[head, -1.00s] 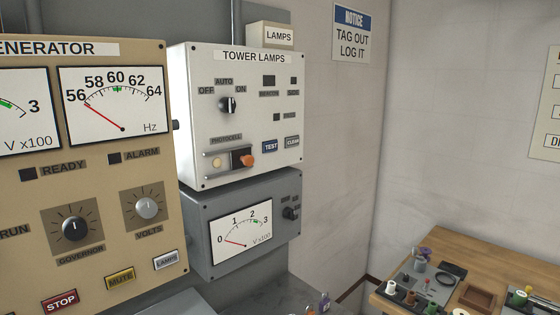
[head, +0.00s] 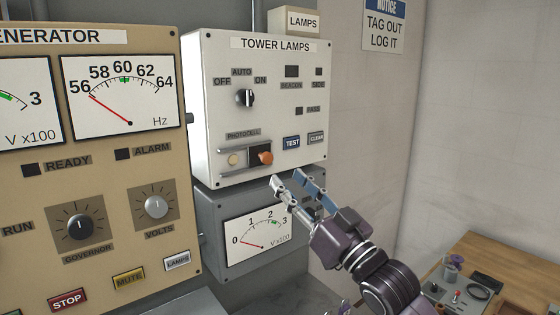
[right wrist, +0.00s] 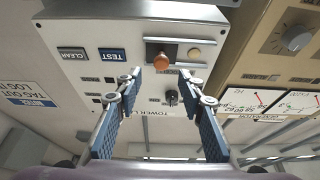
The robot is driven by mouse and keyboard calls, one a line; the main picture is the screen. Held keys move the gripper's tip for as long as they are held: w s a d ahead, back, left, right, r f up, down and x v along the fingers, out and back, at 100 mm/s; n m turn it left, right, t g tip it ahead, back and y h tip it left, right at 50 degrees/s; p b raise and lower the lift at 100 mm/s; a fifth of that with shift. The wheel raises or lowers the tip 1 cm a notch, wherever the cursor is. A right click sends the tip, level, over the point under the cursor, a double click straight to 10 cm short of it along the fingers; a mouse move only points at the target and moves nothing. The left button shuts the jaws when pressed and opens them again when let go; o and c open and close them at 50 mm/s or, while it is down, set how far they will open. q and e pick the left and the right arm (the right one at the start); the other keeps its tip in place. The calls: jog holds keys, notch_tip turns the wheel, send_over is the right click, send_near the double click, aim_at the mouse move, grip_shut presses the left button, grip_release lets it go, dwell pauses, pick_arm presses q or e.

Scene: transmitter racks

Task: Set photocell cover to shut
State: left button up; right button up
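The photocell cover is a dark slide with an orange knob (head: 265,157) on the white tower lamps panel (head: 215,110). It sits at the right part of its track, and the round pale photocell (head: 234,159) shows uncovered to its left. In the right wrist view the orange knob (right wrist: 163,61) lies ahead, between the fingers in the picture, and the view is upside down. My right gripper (head: 291,180) is open and empty, just below and right of the knob, apart from it. Its open fingers also show in the right wrist view (right wrist: 160,78).
TEST (head: 292,142) and CLEAR (head: 316,138) buttons sit right of the knob. A rotary switch (head: 245,98) is above. A grey meter box (head: 222,210) is below, partly behind my right gripper. The generator panel (head: 100,185) stands left; a wooden bench (head: 520,262) is lower right.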

aim_at(268, 159)
jog(key=p+x, duration=0.3)
jog(key=x, duration=0.4)
jog(key=shift+w+a+r, duration=0.2)
jog(key=shift+a+r, duration=0.05)
jog(key=shift+a, duration=0.05)
grip_shut()
